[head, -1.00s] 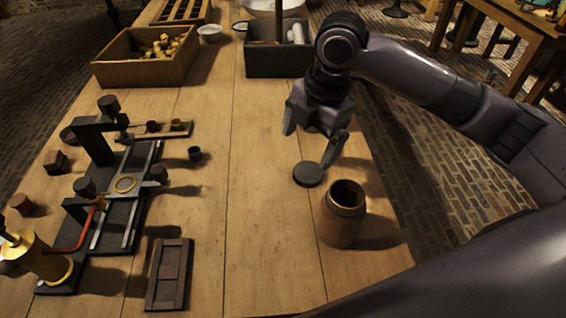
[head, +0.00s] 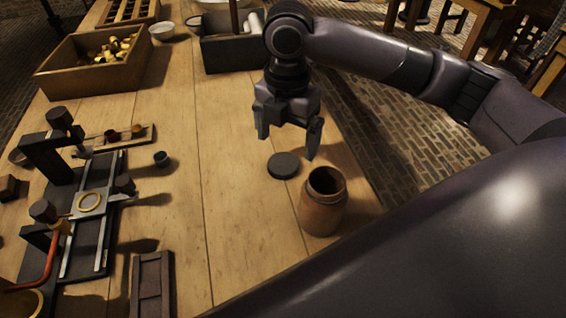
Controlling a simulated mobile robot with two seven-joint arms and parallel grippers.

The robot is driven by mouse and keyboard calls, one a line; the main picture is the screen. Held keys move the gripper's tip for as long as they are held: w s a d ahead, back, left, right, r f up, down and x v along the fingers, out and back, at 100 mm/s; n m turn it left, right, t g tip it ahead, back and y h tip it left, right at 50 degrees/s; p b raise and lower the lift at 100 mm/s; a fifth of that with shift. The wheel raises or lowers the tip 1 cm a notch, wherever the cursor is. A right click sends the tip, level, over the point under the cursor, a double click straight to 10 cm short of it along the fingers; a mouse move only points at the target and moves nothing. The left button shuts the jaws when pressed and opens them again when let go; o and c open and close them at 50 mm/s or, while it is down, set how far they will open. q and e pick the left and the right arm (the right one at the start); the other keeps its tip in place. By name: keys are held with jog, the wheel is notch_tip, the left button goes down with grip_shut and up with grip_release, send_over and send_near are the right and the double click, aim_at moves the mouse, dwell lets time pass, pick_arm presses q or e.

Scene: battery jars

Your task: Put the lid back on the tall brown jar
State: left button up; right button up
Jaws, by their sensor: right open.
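The tall brown jar (head: 322,209) stands upright and open near the right edge of the table, its dark mouth showing. A dark round lid (head: 284,165) lies flat on the table just behind and left of the jar, apart from it. My right gripper (head: 288,147) is open and empty, its fingers pointing down above and just behind the lid. One finger hangs to the left of the lid and the other to its right. My left gripper is not in view.
A dark fixture with a brass ring (head: 90,201) fills the left side. A wooden box of brass pieces (head: 86,74) and a dark box (head: 227,57) stand behind. The middle of the table is clear.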

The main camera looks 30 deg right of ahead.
aim_at(283, 163)
jog(key=shift+f, duration=0.1)
jog(key=f, duration=0.3)
jog(key=f+b, duration=0.1)
jog(key=f, duration=0.1)
jog(key=shift+a, duration=0.35)
jog(key=shift+c, duration=0.2)
jog(key=c, duration=1.1)
